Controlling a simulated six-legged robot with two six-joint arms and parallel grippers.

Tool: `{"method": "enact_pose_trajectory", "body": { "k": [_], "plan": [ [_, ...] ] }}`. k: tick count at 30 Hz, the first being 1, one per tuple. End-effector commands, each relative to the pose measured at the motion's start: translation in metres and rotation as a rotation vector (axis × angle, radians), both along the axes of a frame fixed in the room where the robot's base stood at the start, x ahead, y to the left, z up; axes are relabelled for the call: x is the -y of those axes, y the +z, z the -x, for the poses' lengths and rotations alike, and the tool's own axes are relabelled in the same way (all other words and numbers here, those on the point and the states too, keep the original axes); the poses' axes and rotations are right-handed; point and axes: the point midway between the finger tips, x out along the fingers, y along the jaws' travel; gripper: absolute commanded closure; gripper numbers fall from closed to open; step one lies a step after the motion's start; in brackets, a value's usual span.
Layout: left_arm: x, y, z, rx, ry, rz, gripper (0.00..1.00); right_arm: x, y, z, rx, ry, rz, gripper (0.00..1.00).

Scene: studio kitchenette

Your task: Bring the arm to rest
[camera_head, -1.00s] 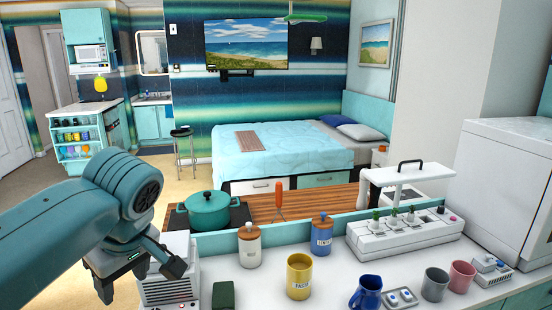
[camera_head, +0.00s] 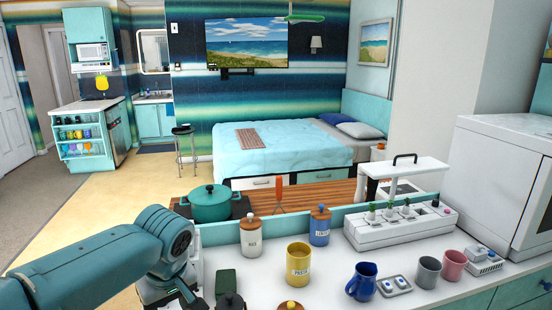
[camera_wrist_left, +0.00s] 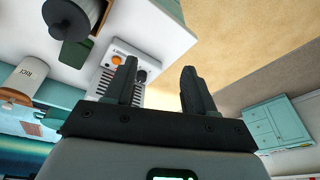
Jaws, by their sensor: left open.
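My left arm (camera_head: 120,262) comes in from the left in the head view and reaches over the near left end of the white counter (camera_head: 330,285). Its gripper is low there and partly hidden by the wrist. In the left wrist view the left gripper (camera_wrist_left: 159,70) is open, with two dark fingers apart and nothing between them. A white vented appliance (camera_wrist_left: 108,82) with an orange knob shows beside and beyond the left-hand finger. My right gripper is in neither current view.
Near the arm are a dark green box (camera_head: 226,281), a rice jar (camera_head: 250,238), a yellow pasta jar (camera_head: 298,264) and a teal pot (camera_head: 209,203). A blue pitcher (camera_head: 362,282) and two mugs stand further right. Open floor (camera_head: 110,205) lies left of the counter.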

Motion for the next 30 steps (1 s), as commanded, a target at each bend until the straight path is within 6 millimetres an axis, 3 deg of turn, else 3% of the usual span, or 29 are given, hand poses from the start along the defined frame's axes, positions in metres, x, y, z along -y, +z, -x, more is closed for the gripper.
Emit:
{"method": "enact_pose_trajectory", "body": {
  "k": [5,8,12,16,18,22,25,30],
  "plan": [
    [0.024,-0.086,0.001,-0.077,-0.178,0.087,0.45,0.0,-0.002,0.0,0.0,0.0,0.0,0.57],
    [0.042,-0.154,0.015,-0.123,-0.301,0.178,0.45,0.0,-0.004,0.0,0.0,0.0,0.0,0.57],
    [0.07,-0.26,0.063,-0.157,-0.451,0.348,0.45,0.0,-0.007,0.0,0.0,0.0,0.0,0.57],
    [0.087,-0.336,0.129,-0.139,-0.516,0.467,0.45,0.0,-0.009,0.0,0.0,0.0,0.0,0.57],
    [0.09,-0.36,0.161,-0.122,-0.529,0.492,0.45,0.0,-0.01,0.0,-0.001,0.0,0.0,0.57],
    [0.088,-0.384,0.205,-0.1,-0.544,0.491,0.45,0.0,-0.011,0.0,0.0,0.0,0.0,0.57],
    [0.086,-0.39,0.221,-0.093,-0.55,0.478,0.45,0.0,-0.012,0.0,0.0,0.0,0.0,0.57],
    [0.085,-0.391,0.225,-0.086,-0.556,0.471,0.45,0.0,-0.012,0.0,-0.001,0.0,0.0,0.57]
  ]
}}
